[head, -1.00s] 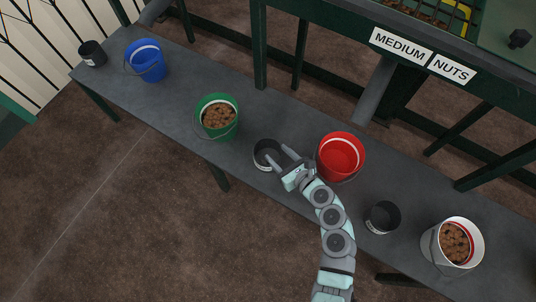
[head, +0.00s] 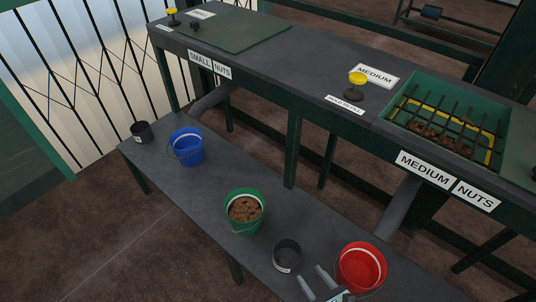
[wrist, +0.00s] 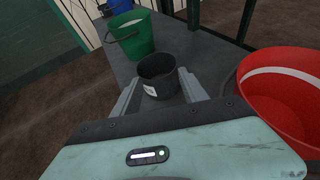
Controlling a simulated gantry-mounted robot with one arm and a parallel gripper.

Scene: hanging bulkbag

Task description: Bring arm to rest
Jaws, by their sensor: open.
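My gripper (head: 309,271) is open, at the bottom edge of the head view, with only its fingers and front end showing. A small black cup (head: 287,256) with a white label stands upright on the grey bench just beyond the fingertips. In the wrist view, the cup (wrist: 158,76) shows ahead between the two spread fingers (wrist: 158,90), with nothing held. Most of my arm is outside the head view.
A red bucket (head: 361,268) stands close right of my gripper. A green bucket (head: 243,211) with brown nuts, a blue bucket (head: 187,148) and another black cup (head: 141,132) stand farther left on the bench (head: 190,190). A higher table (head: 290,75) runs behind.

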